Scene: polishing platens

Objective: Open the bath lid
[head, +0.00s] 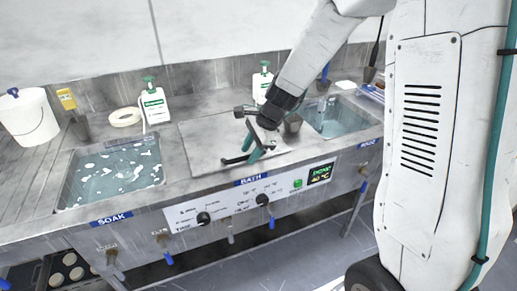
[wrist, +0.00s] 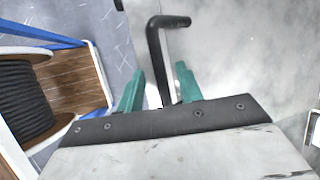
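The bath lid (head: 200,140) is a flat grey metal plate lying closed over the middle basin, above the BATH label. A dark bar handle stands at its front and shows in the wrist view (wrist: 154,48) as a bent black bar. My gripper (head: 247,152) is over the front part of the lid, with its green fingers at the handle. In the wrist view my gripper (wrist: 160,70) is open, with the handle's upright part between the fingers and gaps visible on both sides. The arm and gripper hide part of the lid's right side.
The soak basin (head: 68,190) with foamy water is at the left, and the rinse basin (head: 366,121) at the right. Bottles (head: 154,104), a tape roll (head: 125,117) and a white bucket (head: 28,118) stand behind. The control panel (head: 245,200) runs along the front.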

